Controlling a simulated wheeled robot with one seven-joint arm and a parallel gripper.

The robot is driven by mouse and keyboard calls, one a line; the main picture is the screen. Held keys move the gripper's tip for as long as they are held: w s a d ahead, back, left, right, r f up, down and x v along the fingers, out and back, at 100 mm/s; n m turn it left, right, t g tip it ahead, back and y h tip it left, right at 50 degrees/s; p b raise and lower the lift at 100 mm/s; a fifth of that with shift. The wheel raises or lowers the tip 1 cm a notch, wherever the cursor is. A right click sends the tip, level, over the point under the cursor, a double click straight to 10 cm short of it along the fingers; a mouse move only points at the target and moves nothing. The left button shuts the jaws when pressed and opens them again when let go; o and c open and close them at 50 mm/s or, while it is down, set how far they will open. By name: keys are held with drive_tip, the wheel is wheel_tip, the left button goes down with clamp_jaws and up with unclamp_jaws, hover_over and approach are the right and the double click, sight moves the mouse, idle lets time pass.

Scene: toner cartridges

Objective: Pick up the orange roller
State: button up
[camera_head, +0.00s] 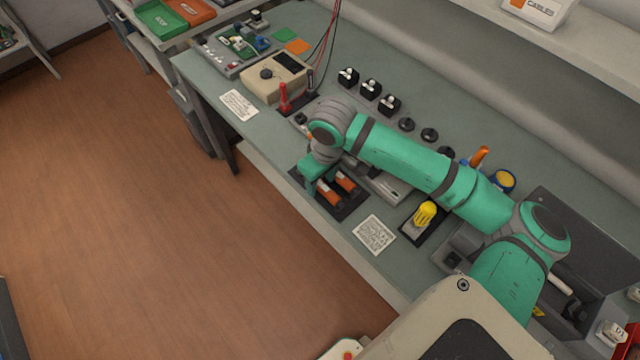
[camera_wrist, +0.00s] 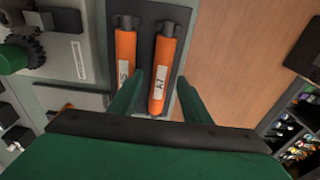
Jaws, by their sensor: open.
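Two orange rollers lie side by side in a dark tray (camera_head: 352,207) near the bench's front edge. In the wrist view, one roller (camera_wrist: 157,84), with a white label that seems to read A7, lies between the fingers of my gripper (camera_wrist: 160,80). The fingers are apart, one on each side of it, and I cannot tell how high they are above the tray. The other roller (camera_wrist: 125,60) lies to the left, outside the fingers, its lower part hidden. In the head view, the rollers (camera_head: 328,194) show beside the green gripper, which is partly hidden by my arm.
A paper card (camera_head: 374,235) and a yellow-handled tool (camera_head: 425,213) on a dark pad lie to the right of the tray. A beige meter (camera_head: 277,78) and a red tool (camera_head: 285,97) stand further left. Black knobs (camera_head: 369,88) line the bench behind.

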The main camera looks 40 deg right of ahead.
drive_tip(key=shift+f, duration=0.2)
clamp_jaws()
drive_tip(key=shift+r, duration=0.1)
drive_tip(key=shift+w+r, duration=0.1)
drive_tip(key=shift+r, duration=0.5)
drive_tip(key=s+a+r, duration=0.5)
drive_tip(key=s+r, duration=0.6)
drive_tip(key=s, duration=0.2)
drive_tip(key=shift+r, duration=0.3)
drive_tip(key=shift+a, duration=0.15)
